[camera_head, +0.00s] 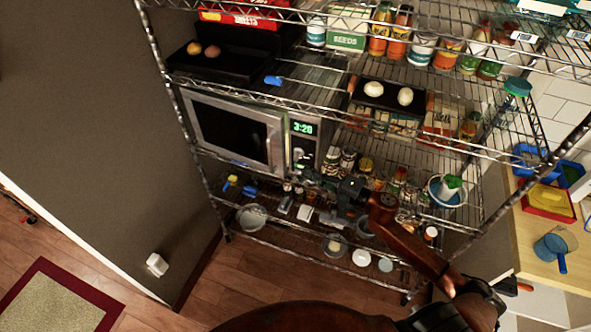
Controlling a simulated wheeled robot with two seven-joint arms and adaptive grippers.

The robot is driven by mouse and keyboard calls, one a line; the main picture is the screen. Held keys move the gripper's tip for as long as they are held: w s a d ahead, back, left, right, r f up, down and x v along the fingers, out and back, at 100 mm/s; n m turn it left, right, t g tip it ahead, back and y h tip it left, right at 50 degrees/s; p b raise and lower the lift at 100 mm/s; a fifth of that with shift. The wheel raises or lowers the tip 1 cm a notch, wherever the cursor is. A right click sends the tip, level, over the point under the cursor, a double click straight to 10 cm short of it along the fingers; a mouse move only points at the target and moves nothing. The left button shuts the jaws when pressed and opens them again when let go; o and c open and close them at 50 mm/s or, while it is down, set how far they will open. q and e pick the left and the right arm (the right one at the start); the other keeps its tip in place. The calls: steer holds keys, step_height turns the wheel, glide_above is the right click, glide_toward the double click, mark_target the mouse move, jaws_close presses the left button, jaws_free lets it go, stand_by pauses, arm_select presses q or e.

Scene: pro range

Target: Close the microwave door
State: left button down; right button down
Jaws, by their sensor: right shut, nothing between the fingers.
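The microwave (304,141) stands on the left part of the wire rack's middle shelf, with a green 3:20 on its dark control panel. Its silver-framed door (275,140) with a dark window covers the front left of the panel. The door looks close to flush with the front; I cannot tell whether a small gap remains at its right edge. My left gripper is out of view.
Jars and bowls crowd the shelves below and right of the microwave. A rack post (179,100) stands at the left. Wooden floor lies open in front; a side table (535,232) stands right.

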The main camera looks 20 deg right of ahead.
steer(key=a+m+t+h+p, duration=0.2)
steer(key=a+m+h+p, duration=0.1)
steer(key=a+h+p, duration=0.15)
steer(key=m+t+h+p, duration=0.1)
steer(key=m+h+p, duration=0.45)
steer(key=h, duration=0.25)
glide_toward(275, 149)
steer(key=shift+n+y, duration=0.25)
steer(key=w, duration=0.4)
steer(key=w+p, duration=0.1)
steer(key=w, duration=0.1)
steer(key=shift+d+f, duration=0.15)
steer(key=shift+d, duration=0.15)
steer(key=shift+d, duration=0.1)
